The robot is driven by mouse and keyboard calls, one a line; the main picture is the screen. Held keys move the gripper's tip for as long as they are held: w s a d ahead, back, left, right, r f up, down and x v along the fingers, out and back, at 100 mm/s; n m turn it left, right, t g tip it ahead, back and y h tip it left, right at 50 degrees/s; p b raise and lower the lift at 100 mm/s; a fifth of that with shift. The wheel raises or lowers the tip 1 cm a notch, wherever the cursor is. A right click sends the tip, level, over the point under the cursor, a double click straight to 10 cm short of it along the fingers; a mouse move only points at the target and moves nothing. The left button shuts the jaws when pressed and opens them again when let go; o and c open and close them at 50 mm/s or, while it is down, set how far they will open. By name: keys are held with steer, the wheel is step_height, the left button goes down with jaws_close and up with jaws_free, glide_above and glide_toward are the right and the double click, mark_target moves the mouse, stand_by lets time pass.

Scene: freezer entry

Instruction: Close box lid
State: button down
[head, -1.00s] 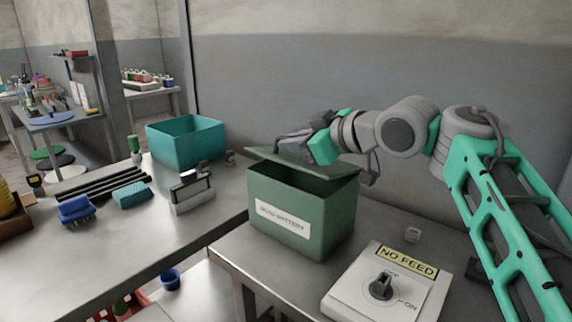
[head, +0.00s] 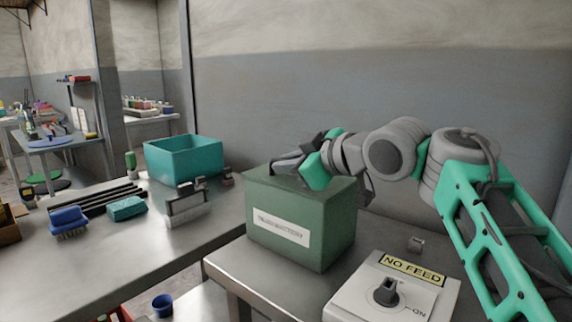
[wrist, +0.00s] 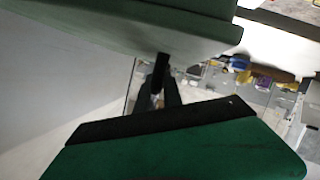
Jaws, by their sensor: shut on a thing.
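The green box (head: 284,232) with a white label stands upright on the metal bench near the middle of the head view.
A white switch panel marked NO FEED (head: 392,290) sits right of the box. A teal open bin (head: 183,160), a grey-handled scraper (head: 187,208), a blue brush (head: 68,222) and a teal block (head: 127,208) are on the left bench. A wall stands close behind.

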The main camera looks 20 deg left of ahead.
steer(key=c, duration=1.8)
jaws_free()
steer(key=shift+f, duration=0.25)
steer(key=shift+o, duration=0.2)
steer(key=shift+r, duration=0.15)
steer(key=p+v, duration=0.1)
steer(key=v, duration=0.6)
steer(key=shift+s+d, duration=0.15)
steer(key=shift+d, duration=0.15)
